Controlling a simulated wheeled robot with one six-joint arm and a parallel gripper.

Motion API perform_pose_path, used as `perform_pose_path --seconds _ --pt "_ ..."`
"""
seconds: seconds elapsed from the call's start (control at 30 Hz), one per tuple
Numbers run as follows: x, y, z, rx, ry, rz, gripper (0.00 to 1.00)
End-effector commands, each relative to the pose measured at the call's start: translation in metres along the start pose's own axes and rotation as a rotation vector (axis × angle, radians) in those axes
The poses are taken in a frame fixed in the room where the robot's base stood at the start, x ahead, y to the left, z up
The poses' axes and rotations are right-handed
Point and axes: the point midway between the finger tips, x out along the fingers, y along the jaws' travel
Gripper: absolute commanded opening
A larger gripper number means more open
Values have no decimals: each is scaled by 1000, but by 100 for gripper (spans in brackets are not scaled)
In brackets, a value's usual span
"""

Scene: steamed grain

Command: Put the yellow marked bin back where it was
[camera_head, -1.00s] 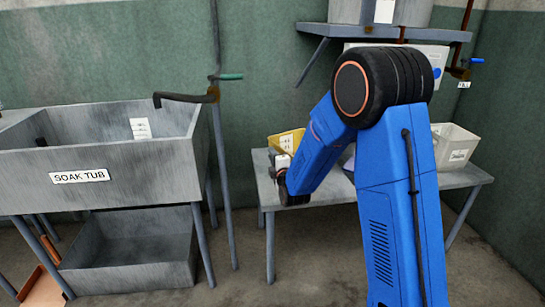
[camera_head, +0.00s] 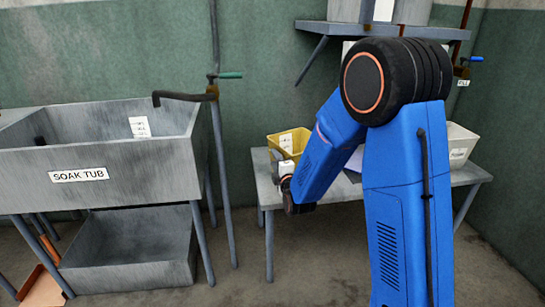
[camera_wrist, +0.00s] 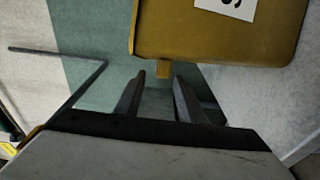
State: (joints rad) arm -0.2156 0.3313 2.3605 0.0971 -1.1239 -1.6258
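The yellow bin (camera_head: 299,141) with a white label stands at the left end of the grey table, partly hidden by my arm in the head view. In the wrist view its yellow wall (camera_wrist: 170,30) fills the top right, with part of the label showing and a small tab (camera_wrist: 163,69) sticking out below its edge. My gripper (camera_wrist: 159,77) is open, its two fingers apart with their tips close to the tab, one to each side. Gaps show between fingers and tab. In the head view the fingers are hard to make out.
The grey table (camera_head: 340,188) also holds a pale bin (camera_head: 460,143) at its right end, partly behind my arm. A wall shelf (camera_head: 312,28) hangs above. The soak tub (camera_head: 110,170) stands at left, with a pipe (camera_head: 221,180) beside it.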

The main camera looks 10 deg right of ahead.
Motion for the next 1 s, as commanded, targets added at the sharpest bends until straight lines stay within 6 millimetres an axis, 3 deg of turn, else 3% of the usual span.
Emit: perform_pose_path --seconds 0.1,0.33,0.77,1.0 --pt "-24 0 0 0 0 0 36" --pt "-58 0 0 0 0 0 36" --pt "-72 3 2 19 -1 -11 36" --pt "-93 21 16 218 -18 -143 36"
